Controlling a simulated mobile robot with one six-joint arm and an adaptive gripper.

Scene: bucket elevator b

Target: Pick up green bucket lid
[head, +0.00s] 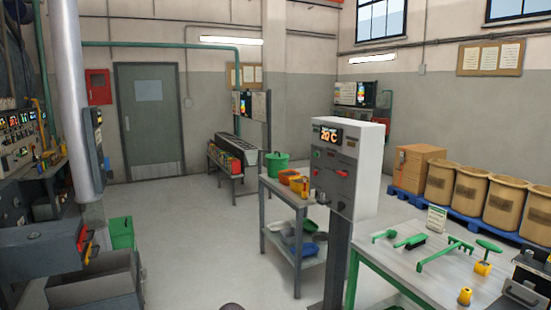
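At this size I cannot tell whether the lid is fully seated. The bucket's lower part is partly hidden by things on the cart. My gripper is not in view.
The grey cart (290,190) holds coloured containers. A control post (345,165) stands before it. A green table (415,262) with green tools is at front right. Metal drawers and a green bin (122,232) are left. The floor (190,235) between is clear.

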